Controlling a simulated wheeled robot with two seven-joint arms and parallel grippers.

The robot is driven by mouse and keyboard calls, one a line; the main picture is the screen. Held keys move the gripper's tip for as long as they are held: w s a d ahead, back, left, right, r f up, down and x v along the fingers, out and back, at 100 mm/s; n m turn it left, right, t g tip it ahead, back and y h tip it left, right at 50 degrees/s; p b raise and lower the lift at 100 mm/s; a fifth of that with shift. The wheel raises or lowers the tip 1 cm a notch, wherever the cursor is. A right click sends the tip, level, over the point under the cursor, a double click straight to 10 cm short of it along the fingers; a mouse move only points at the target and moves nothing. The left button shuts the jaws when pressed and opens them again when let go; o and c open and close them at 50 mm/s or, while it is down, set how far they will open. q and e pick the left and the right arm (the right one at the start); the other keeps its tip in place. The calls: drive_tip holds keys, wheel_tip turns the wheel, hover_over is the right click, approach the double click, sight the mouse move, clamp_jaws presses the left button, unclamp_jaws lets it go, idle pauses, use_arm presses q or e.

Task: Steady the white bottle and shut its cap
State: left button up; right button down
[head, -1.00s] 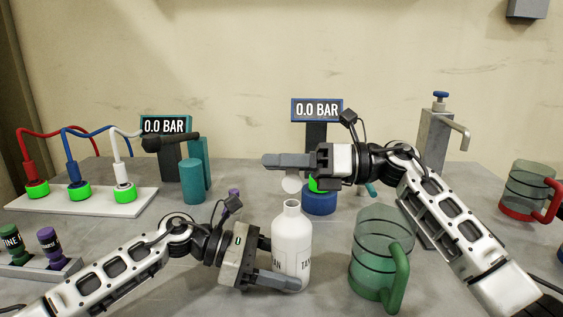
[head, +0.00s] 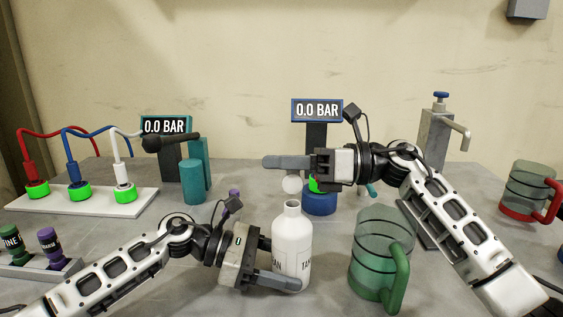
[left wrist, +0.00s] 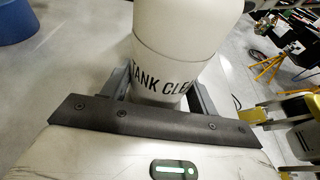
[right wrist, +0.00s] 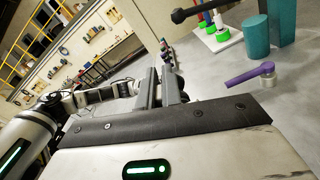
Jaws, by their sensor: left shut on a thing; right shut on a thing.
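The white bottle (head: 291,240) stands upright on the grey table with its neck bare and open. My left gripper (head: 283,262) is shut around its lower body. In the left wrist view the bottle (left wrist: 165,60), lettered "TANK CLE…", sits between the fingers (left wrist: 158,90). My right gripper (head: 287,163) is level above the bottle, shut on the white cap (head: 292,184). The cap hangs under the fingers, a little above the neck and apart from it. In the right wrist view the fingers (right wrist: 161,88) are close together; I cannot make out the cap there.
A green mug (head: 370,255) stands close right of the bottle. Behind are a blue-based gauge (head: 319,203), a teal gauge unit (head: 193,182) and a grey dispenser (head: 436,140). A white board with plugs (head: 85,205) and a small bottle rack (head: 40,268) are left.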

drive_tip(key=s+n, duration=0.1)
drive_tip(key=n, duration=0.2)
drive_tip(key=shift+s+r+n, duration=0.15)
drive_tip(key=shift+s+n, duration=0.15)
drive_tip(key=shift+s, duration=0.05)
drive_tip(key=s+n, duration=0.1)
drive_tip(key=n, duration=0.1)
drive_tip(key=s+n, duration=0.1)
drive_tip(key=n, duration=0.1)
drive_tip(key=shift+n, duration=0.3)
drive_tip(key=s+n, duration=0.1)
drive_tip(key=n, duration=0.1)
drive_tip(key=f+n, duration=0.1)
drive_tip(key=n, duration=0.1)
drive_tip(key=shift+s+f, duration=0.1)
drive_tip(key=shift+s, duration=0.3)
drive_tip(key=shift+s+f+n, duration=0.2)
drive_tip(key=shift+f+n, duration=0.05)
drive_tip(key=shift+n, duration=0.6)
drive_tip(key=shift+s+f+n, duration=0.25)
drive_tip(key=shift+f+n, duration=0.05)
drive_tip(key=shift+n, duration=0.6)
drive_tip(key=shift+s+f+n, duration=0.2)
drive_tip(key=shift+f+n, duration=0.05)
drive_tip(key=shift+n, duration=0.6)
drive_tip(key=c, duration=1.6)
unclamp_jaws()
drive_tip(key=shift+o, duration=0.2)
